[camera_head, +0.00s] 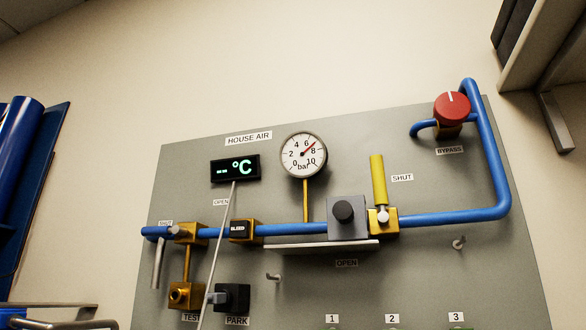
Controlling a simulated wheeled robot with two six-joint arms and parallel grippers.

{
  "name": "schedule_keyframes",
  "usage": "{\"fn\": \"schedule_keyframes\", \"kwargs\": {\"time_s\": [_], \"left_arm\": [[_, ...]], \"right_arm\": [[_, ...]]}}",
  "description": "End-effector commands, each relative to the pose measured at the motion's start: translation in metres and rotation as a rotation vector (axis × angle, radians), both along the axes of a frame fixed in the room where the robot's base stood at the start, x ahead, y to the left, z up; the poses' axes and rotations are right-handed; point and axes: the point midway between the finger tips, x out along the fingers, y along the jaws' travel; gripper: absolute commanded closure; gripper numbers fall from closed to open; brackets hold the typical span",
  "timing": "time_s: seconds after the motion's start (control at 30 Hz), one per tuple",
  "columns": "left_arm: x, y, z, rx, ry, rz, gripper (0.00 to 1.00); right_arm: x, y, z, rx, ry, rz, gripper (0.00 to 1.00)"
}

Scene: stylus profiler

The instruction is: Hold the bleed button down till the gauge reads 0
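The round white gauge (303,155) is mounted upper middle on the grey HOUSE AIR panel (400,140). Its red needle points up and right, between 6 and 8 bar. A black label or face reading BLEED (238,229) sits on a brass block (251,232) on the blue pipe, below and left of the gauge. I cannot tell whether a separate button cap shows there, or whether it is pressed. Nothing touches it. Neither of my grippers is in view.
A yellow lever (378,180) stands upright beside a grey box with a black knob (342,210). A red BYPASS knob (452,108) is upper right. A thin grey rod or cable (219,250) runs down from the °C display (235,168), left of BLEED. A ledge (320,246) juts out below the pipe.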

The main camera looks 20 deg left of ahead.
Motion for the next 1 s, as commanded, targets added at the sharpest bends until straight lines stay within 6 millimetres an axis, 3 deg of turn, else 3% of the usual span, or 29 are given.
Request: {"fn": "schedule_keyframes", "kwargs": {"time_s": [0.77,1.0], "left_arm": [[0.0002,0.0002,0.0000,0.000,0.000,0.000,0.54],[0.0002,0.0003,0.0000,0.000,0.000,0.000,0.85]], "right_arm": [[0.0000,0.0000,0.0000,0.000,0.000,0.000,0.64],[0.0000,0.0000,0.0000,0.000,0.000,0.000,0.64]]}}
